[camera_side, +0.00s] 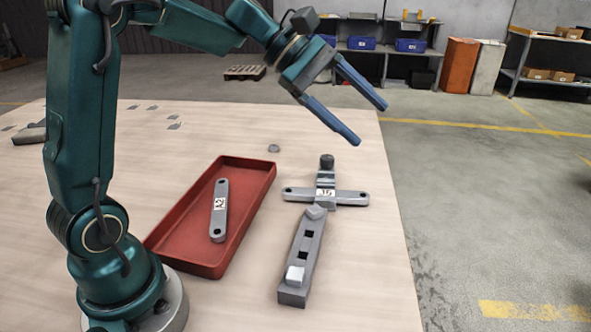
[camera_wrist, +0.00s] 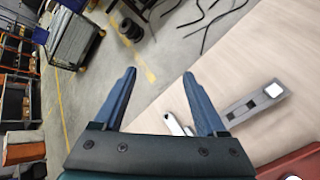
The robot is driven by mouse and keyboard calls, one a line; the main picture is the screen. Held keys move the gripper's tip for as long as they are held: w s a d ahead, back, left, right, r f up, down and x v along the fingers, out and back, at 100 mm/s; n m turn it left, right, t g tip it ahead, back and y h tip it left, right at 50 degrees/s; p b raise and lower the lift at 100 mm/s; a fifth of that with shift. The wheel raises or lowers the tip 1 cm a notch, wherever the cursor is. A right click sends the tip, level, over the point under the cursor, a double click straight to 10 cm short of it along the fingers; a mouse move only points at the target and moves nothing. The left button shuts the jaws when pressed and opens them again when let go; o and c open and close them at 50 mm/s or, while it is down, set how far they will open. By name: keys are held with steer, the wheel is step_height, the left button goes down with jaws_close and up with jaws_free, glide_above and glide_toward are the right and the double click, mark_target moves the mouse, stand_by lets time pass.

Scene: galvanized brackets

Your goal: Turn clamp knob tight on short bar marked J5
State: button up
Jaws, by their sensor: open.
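A short grey bar (camera_side: 352,197) lies crosswise on the table right of the tray. A white label at its middle seems to read J5, though it is small. A grey clamp (camera_side: 326,178) with a dark round knob (camera_side: 327,160) stands at the bar's middle; whether it presses on the bar I cannot tell. My gripper (camera_side: 369,124) is open and empty, in the air above and to the right of the knob, touching nothing. In the wrist view my gripper (camera_wrist: 160,73) is spread over the table edge and floor. A grey bar end (camera_wrist: 172,122) shows beside the right finger; the knob is not discernible there.
A slotted grey block (camera_side: 293,293) with a white cube on it extends from the clamp toward the front. A red tray (camera_side: 262,180) holds another labelled bar (camera_side: 220,200). A small grey disc (camera_side: 274,148) lies behind. The table's right edge is close to the bar.

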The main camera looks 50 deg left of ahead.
steer(key=w+a+f+n+t, duration=0.1)
steer(key=w+a+f+n, duration=0.2)
steer(key=w+a+n, duration=0.15)
steer(key=n+t, duration=0.3)
steer(key=n, duration=0.3)
glide_above(326, 157)
steer(key=s+d, duration=0.1)
steer(key=s, duration=0.1)
step_height(326, 157, down, 9)
steer(key=shift+n, duration=0.95)
steer(key=a+f, duration=0.1)
steer(key=f, duration=0.1)
steer(key=s+a+f, duration=0.1)
steer(key=f, duration=0.1)
steer(key=a+f, duration=0.1)
steer(key=f, duration=0.1)
steer(key=shift+s, duration=0.25)
steer(key=shift+a+f, duration=0.15)
steer(key=shift+x, duration=2.35)
steer(key=shift+w, duration=0.1)
jaws_close()
